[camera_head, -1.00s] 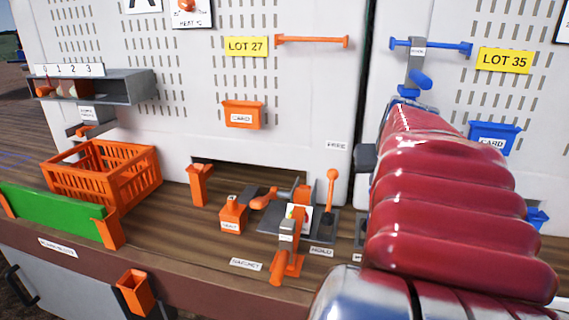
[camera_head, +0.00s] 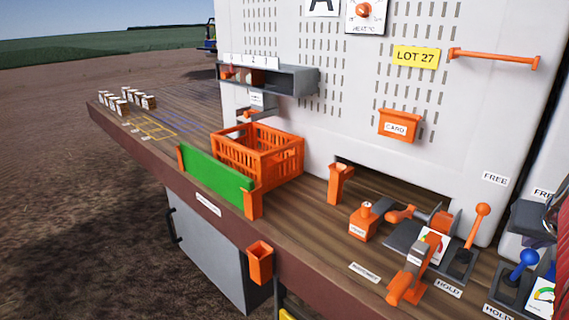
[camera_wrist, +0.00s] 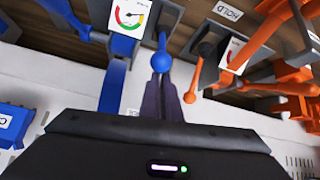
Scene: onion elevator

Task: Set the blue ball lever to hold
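The blue ball lever (camera_head: 527,258) stands in a dark slotted base at the lower right of the head view, its ball raised. A HOLD label (camera_head: 498,312) lies at its near side and a FREE label (camera_head: 543,193) is on the panel behind it. In the wrist view, the blue ball (camera_wrist: 161,65) is right at the tips of my gripper (camera_wrist: 161,75). My fingers look shut, side by side with hardly a gap. The ball appears at or just beyond the tips; contact is unclear.
An orange ball lever (camera_head: 474,230) with its own HOLD label (camera_head: 448,289) stands close beside the blue one. A gauge card (camera_wrist: 131,17) and other blue fittings are near my fingers. An orange crate (camera_head: 258,155) and green board (camera_head: 215,172) are further left.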

